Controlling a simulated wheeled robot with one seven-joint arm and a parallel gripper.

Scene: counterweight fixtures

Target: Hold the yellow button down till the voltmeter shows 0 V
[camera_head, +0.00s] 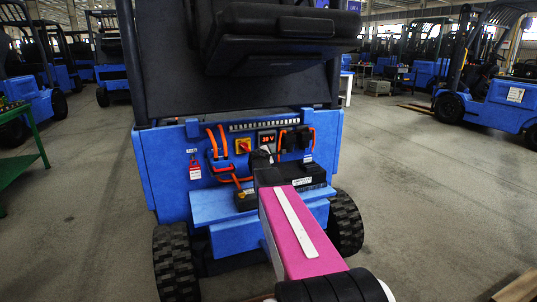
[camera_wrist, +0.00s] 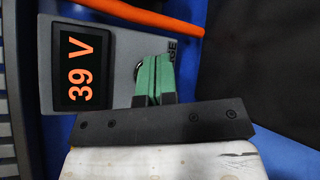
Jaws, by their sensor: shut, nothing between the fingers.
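The voltmeter (camera_wrist: 80,68) has orange digits and reads 39 V in the wrist view. It also shows in the head view (camera_head: 267,138), where the digits are small. My gripper (camera_wrist: 153,62) has green fingers pressed together, with nothing between them. Its tips are at the grey panel beside the display, over a round dark rim that is partly visible. Printed letters, partly hidden, show beside the tips. No yellow button shows there; the fingers cover that spot, and I cannot tell whether it is pressed. In the head view my gripper (camera_head: 262,157) is at the blue truck's panel, just below the voltmeter.
A red-and-yellow switch (camera_head: 243,146) sits left of the voltmeter. Orange cables (camera_head: 213,145) loop around the panel. A red tag (camera_head: 194,169) hangs at left. The black seat (camera_head: 280,38) overhangs above. A black battery-like box (camera_head: 308,175) sits below right.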

